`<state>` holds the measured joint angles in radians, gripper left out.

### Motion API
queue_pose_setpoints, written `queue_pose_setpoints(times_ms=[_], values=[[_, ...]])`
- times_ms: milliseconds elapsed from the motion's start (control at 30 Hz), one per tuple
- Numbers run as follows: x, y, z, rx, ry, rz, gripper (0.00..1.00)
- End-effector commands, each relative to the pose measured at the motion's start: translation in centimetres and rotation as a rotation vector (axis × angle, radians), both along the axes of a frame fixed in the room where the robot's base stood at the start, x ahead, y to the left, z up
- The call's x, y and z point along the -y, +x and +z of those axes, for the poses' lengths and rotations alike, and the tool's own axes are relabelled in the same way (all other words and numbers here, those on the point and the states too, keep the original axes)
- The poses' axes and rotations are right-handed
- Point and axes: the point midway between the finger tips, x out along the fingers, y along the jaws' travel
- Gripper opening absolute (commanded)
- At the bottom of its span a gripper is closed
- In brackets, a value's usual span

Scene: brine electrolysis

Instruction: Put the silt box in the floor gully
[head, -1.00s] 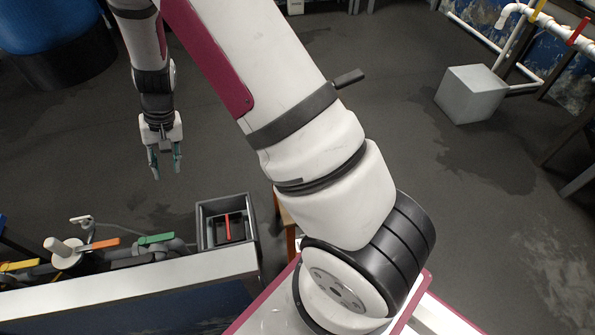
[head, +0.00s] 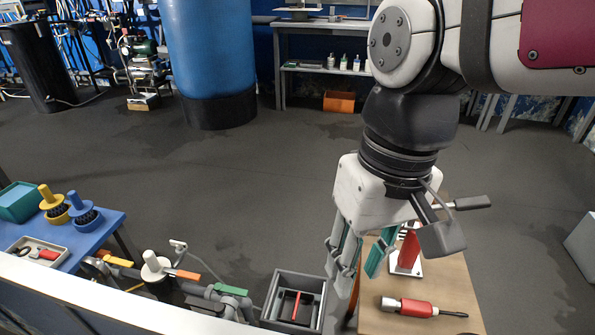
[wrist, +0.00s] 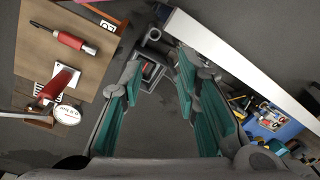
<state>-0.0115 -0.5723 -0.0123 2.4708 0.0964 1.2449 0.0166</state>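The floor gully (head: 282,290) is a grey square-walled pit or box at the bottom of the head view. A dark box with a red bar across it, which looks like the silt box (head: 297,306), shows inside those walls. How deep it sits, and whether it is fully seated, I cannot tell. In the wrist view the gully (wrist: 139,82) and the dark box (wrist: 150,70) show between my fingers, some way beyond them. My gripper (head: 359,272) has teal-padded fingers, is open and empty, and hangs above and to the right of the gully in the head view.
A wooden table (head: 440,275) at the right holds a red-handled tool (head: 408,306) and a red item on a white base (head: 405,262). Pipes with coloured levers (head: 182,274) and a white-edged wall (head: 100,300) lie left of the gully. The floor behind is open.

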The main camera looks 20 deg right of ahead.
Motion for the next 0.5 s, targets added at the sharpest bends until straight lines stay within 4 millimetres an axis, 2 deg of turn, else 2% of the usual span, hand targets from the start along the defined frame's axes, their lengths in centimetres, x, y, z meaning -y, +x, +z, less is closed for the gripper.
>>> queue_pose_setpoints(times_ms=[33,100,200,333,500], values=[[0.4,-1.6,0.1,0.009,-0.022,0.003,0.29],[1.0,-3.4,-0.1,0.010,-0.050,0.003,0.29],[1.6,-5.1,-0.3,0.010,-0.079,0.002,0.29],[2.0,-6.1,-0.4,0.008,-0.096,0.000,0.29],[2.0,-6.2,-0.5,0.006,-0.099,0.000,0.29]])
